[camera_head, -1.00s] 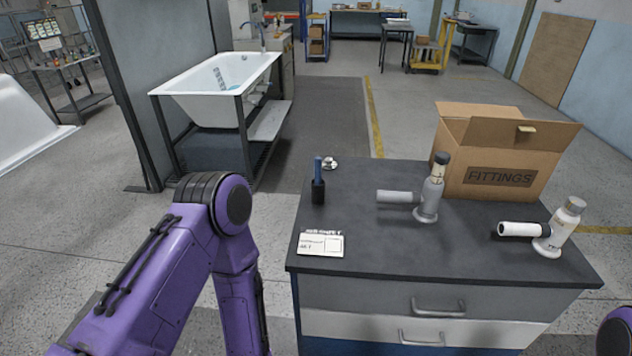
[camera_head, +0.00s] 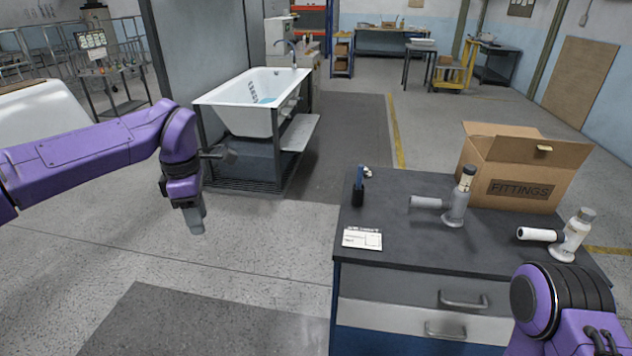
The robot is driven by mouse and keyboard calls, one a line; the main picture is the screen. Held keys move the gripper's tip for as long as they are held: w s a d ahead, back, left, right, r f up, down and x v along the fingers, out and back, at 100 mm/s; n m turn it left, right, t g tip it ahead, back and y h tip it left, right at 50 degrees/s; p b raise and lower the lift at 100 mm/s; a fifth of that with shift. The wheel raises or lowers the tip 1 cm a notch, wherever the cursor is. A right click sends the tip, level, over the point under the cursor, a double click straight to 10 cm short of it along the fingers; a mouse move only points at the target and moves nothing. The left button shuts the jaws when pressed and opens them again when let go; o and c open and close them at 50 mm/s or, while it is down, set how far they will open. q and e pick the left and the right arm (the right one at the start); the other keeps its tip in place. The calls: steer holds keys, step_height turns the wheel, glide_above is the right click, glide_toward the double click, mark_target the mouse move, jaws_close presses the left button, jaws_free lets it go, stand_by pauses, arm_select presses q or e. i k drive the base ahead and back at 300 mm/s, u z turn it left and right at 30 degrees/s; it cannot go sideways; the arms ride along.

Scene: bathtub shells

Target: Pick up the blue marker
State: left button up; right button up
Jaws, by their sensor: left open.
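The blue marker (camera_head: 360,175) stands upright in a small dark holder (camera_head: 358,194) near the left edge of the dark-topped cabinet (camera_head: 408,240). Its lower part is hidden in the holder. My left gripper (camera_head: 196,229) hangs pointing down over the floor, well to the left of the cabinet and apart from the marker. It is open, and I see nothing in it. Only a purple joint of my right arm shows at the lower right; its gripper is out of view.
A white card (camera_head: 362,239) lies in front of the holder, and a small shiny item (camera_head: 367,172) lies behind it. Two grey-white fittings (camera_head: 454,203) (camera_head: 570,238) and an open cardboard box (camera_head: 520,185) occupy the right side. A white bathtub (camera_head: 250,118) stands on a frame behind.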

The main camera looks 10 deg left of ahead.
mark_target(361, 167)
steer(key=u, duration=0.05)
steer(key=i, duration=1)
steer(key=z, duration=1.15)
